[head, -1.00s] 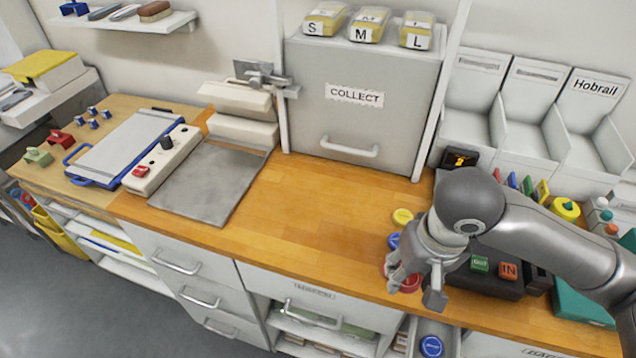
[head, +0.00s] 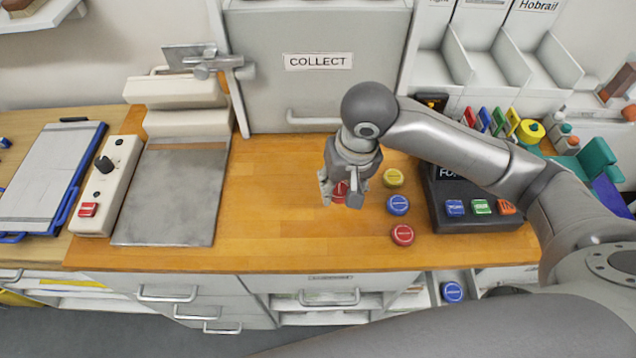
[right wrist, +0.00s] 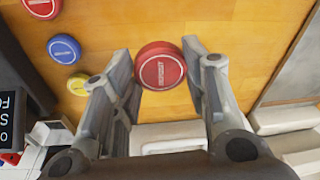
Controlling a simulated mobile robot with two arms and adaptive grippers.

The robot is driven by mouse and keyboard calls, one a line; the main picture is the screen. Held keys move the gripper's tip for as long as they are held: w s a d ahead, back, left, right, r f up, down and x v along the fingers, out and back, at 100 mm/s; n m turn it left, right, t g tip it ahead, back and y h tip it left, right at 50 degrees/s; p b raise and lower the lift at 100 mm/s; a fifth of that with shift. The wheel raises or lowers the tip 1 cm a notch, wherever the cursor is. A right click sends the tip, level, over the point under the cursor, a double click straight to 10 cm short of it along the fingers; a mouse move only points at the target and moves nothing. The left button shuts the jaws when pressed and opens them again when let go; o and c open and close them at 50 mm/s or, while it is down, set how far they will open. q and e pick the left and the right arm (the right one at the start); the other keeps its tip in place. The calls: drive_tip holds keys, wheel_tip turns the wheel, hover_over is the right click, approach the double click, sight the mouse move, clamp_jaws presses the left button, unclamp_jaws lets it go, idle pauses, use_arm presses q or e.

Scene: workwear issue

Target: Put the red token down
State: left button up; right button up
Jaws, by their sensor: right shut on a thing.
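A red token (head: 340,191) is between the fingers of my right gripper (head: 341,195), over the middle of the wooden counter (head: 290,220). In the right wrist view, the round red token (right wrist: 161,66) sits between the two fingertips, printed face showing. The right gripper is shut on it. I cannot tell whether it touches the counter. A second red token (head: 403,235) lies on the counter to the right, near the front edge. My left gripper is not in view.
A blue token (head: 398,204) and a yellow token (head: 393,177) lie right of the gripper, beside a black button box (head: 475,218). A grey COLLECT cabinet (head: 310,85) stands behind. The counter left of the gripper is clear up to a grey mat (head: 175,195).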

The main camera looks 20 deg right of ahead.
drive_tip(key=p, duration=0.1)
hover_over(317, 193)
drive_tip(key=s, duration=0.2)
drive_tip(key=f, duration=0.5)
drive_tip(key=shift+w+d+f, duration=0.2)
drive_tip(key=shift+w+f, duration=0.05)
drive_tip(key=shift+f, duration=0.15)
drive_tip(key=shift+w+a+f, duration=0.1)
drive_tip(key=shift+w+f, duration=0.5)
drive_tip(key=shift+f, duration=0.2)
wheel_tip(317, 193, down, 2)
drive_tip(key=shift+s+f+p, duration=0.1)
drive_tip(key=shift+p, duration=0.7)
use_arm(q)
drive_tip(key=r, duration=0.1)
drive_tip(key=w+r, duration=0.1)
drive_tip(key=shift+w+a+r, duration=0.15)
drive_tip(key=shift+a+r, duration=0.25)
use_arm(e)
drive_tip(key=shift+f, duration=0.3)
drive_tip(key=shift+f, duration=0.15)
drive_tip(key=shift+f, duration=0.1)
